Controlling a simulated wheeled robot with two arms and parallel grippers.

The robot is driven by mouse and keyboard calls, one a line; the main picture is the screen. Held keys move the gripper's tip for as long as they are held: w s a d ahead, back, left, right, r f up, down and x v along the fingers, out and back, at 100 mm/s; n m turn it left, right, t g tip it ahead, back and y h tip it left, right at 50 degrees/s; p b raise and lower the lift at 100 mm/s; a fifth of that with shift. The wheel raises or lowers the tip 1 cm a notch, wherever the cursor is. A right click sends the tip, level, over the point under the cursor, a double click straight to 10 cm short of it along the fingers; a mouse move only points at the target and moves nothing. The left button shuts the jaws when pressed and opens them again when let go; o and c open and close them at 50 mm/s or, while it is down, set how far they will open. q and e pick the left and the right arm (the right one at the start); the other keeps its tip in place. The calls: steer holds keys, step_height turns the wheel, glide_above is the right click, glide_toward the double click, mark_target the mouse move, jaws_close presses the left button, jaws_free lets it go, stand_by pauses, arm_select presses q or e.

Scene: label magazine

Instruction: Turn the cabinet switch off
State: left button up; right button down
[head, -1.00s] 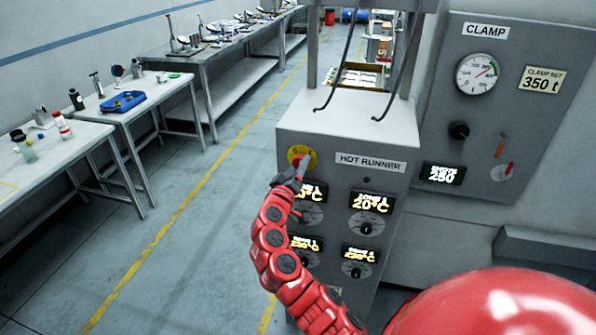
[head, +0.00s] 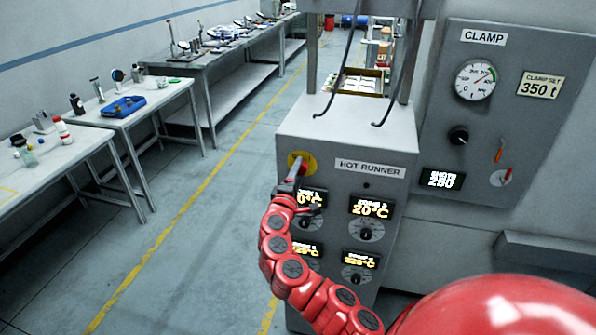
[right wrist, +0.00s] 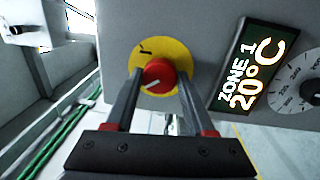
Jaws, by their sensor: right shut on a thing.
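The cabinet switch is a red round knob (right wrist: 158,76) on a yellow disc (right wrist: 177,55) with a dark mark, at the upper left of the grey hot runner cabinet's front. A pale line on the knob runs at a slant, not in line with the dark mark. In the head view the yellow disc (head: 309,158) is partly covered by my right gripper (head: 299,172). In the right wrist view my right gripper (right wrist: 160,84) has one finger on each side of the knob and is shut on it. My left gripper is not in view.
Right of the switch are the HOT RUNNER label (head: 370,168) and several zone displays with dials, such as one display (head: 370,207). The clamp panel (head: 520,120) stands further right. Benches (head: 150,95) line the left wall; the floor between is clear.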

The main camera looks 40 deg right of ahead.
steer(key=shift+n, duration=0.6)
steer(key=shift+c, duration=1.3)
jaws_free()
steer(key=b+v, duration=0.5)
steer(key=v, duration=1.2)
steer(key=shift+s, duration=0.2)
